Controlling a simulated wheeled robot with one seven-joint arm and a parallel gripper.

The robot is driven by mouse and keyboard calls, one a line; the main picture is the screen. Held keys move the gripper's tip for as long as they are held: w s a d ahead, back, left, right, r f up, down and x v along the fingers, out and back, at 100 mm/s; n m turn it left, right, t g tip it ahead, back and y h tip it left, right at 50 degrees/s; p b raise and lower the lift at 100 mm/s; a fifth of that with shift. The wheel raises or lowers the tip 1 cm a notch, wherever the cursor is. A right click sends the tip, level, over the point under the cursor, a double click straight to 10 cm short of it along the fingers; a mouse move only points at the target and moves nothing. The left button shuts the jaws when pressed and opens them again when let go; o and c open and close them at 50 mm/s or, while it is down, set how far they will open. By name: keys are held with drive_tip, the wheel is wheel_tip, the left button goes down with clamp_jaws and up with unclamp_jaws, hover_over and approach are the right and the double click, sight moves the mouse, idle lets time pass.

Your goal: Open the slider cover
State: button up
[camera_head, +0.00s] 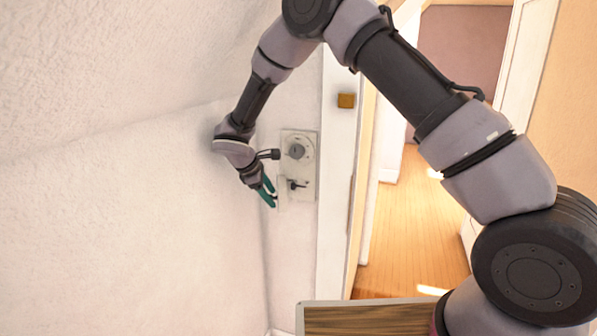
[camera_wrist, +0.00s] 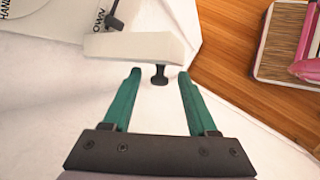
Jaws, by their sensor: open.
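A pale panel (camera_head: 306,180) is fixed to the white wall, with a round grey knob (camera_head: 297,151) and a small dark lever (camera_head: 296,185). In the wrist view, a pale raised bar (camera_wrist: 120,45), which looks like the slider cover, carries a small black peg (camera_wrist: 159,73). My gripper (camera_head: 272,198) is at the panel's lower left. Its teal fingers are open, and in the wrist view (camera_wrist: 160,76) the black peg shows between the fingertips. I cannot tell whether they touch it. A black lever (camera_wrist: 113,20) stands beyond the bar.
The white wall (camera_head: 130,200) runs close along the left of my gripper. Right of the panel are a door frame (camera_head: 336,200) and an open doorway with a wood floor (camera_head: 415,230). A wooden-topped object (camera_head: 365,320) stands low in front.

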drive_tip(key=shift+d, duration=0.1)
drive_tip(key=d+n+t+y, duration=0.1)
drive_tip(key=d+n+y, duration=0.2)
drive_tip(key=d+n, duration=0.3)
drive_tip(key=s+r+n, duration=0.1)
drive_tip(key=s+r, duration=0.4)
drive_tip(key=r, duration=0.4)
drive_tip(key=s+d+r+m, duration=0.1)
drive_tip(key=d+r+m, duration=0.5)
drive_tip(key=d, duration=0.3)
drive_tip(key=s+d+r+m, duration=0.2)
drive_tip(key=d+r+m, duration=0.4)
drive_tip(key=d+r, duration=0.1)
drive_tip(key=shift+s+d+r+h, duration=0.3)
drive_tip(key=shift+d+r, duration=0.1)
drive_tip(key=shift+d, duration=0.45)
